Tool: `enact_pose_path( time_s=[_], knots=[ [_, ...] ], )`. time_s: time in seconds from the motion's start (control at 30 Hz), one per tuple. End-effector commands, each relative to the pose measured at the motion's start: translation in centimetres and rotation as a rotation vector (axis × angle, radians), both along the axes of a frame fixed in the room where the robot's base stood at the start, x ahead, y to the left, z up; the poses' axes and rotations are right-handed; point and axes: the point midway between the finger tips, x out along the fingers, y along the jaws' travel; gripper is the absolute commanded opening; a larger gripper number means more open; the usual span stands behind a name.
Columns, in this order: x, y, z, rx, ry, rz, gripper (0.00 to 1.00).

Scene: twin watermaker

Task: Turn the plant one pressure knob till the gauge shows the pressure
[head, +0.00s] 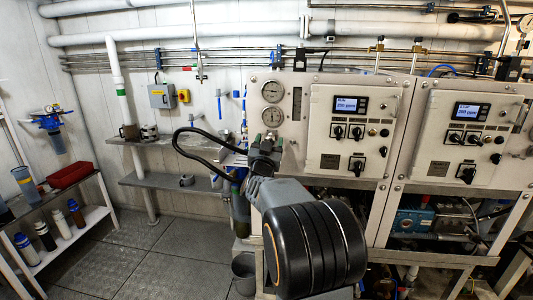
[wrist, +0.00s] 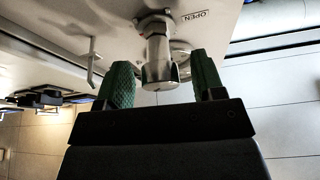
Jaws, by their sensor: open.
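A metal pressure knob (wrist: 158,58) on a short stem sticks out from the pale panel in the wrist view. My gripper (wrist: 163,82) is open, with one green finger on each side of the knob. Gaps show between the fingers and the knob. In the head view my gripper (head: 268,138) is at the left edge of the left panel (head: 333,125), just below two round gauges, an upper gauge (head: 271,91) and a lower gauge (head: 271,115). Their needles are too small to read. The knob is hidden by my gripper there.
An OPEN label (wrist: 193,16) is beside the knob. A bent metal handle (wrist: 90,62) sticks out to its left. A second panel (head: 465,130) stands to the right. Shelves (head: 165,182) are at the left, and the floor (head: 150,250) there is clear.

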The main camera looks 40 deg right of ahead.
Motion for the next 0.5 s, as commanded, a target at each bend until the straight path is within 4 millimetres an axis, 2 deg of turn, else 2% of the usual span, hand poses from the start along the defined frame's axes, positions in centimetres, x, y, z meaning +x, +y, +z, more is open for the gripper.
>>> enact_pose_path(
  time_s=[0.5],
  knots=[
    [-6.0,6.5,-3.7,0.000,-0.002,0.003,0.62]
  ],
)
